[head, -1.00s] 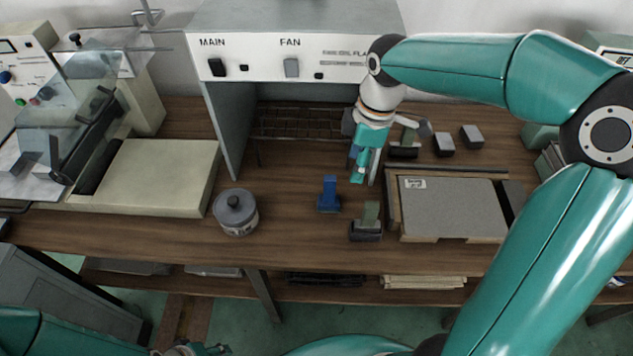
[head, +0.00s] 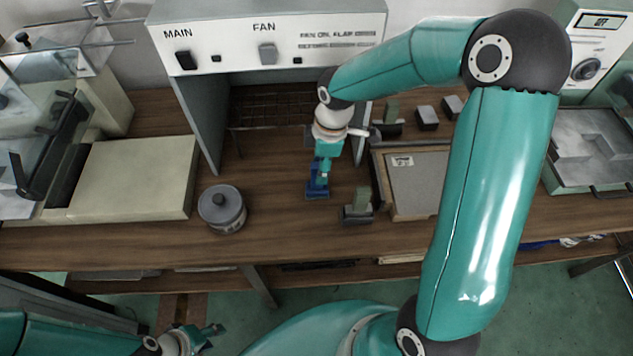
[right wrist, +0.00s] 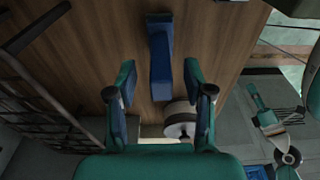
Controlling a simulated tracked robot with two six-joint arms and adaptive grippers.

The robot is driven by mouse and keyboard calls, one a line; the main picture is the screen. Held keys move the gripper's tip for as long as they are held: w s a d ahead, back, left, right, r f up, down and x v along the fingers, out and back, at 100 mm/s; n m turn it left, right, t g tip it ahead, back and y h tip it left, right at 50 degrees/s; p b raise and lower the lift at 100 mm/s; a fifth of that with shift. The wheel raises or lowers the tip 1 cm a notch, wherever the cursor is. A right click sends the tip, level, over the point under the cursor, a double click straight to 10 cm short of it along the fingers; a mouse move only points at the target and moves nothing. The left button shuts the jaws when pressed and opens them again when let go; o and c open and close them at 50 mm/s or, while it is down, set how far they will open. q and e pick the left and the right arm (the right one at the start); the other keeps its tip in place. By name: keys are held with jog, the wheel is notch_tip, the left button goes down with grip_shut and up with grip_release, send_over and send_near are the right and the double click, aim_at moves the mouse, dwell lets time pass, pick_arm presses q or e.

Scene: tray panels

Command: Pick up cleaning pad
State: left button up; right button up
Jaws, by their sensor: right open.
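A blue pad-like block with an upright handle (head: 317,193) stands on the wooden bench; I take it to be the cleaning pad. In the right wrist view the blue block (right wrist: 160,55) lies ahead, between the lines of the two fingers. My right gripper (head: 322,168) is open just above and beside it in the head view; its fingers (right wrist: 158,85) show apart on either side of the block, with no clear grip. The gripper partly hides the block's handle in the head view. My left gripper (head: 208,333) is low at the bottom left, away from the bench top; its jaw state is unclear.
A grey lidded round tin (head: 222,208) stands left of the block. A dark block with a green handle (head: 358,207) is close on the right, beside a framed grey panel (head: 418,180). Behind stands a fan cabinet (head: 270,45) with a rack. A cream slab (head: 135,178) lies left.

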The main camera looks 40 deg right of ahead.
jog(key=shift+w+a+f+p, duration=0.1)
jog(key=shift+a+f+p, duration=0.1)
jog(key=shift+f, duration=0.7)
jog(key=shift+w+a+f+p, duration=0.1)
jog(key=shift+w+a+f, duration=0.1)
jog(key=shift+f, duration=0.7)
jog(key=shift+w+a+f+p, duration=0.1)
jog(key=shift+a+f+p, duration=0.1)
jog(key=shift+f, duration=0.7)
jog(key=shift+s, duration=0.1)
grip_shut()
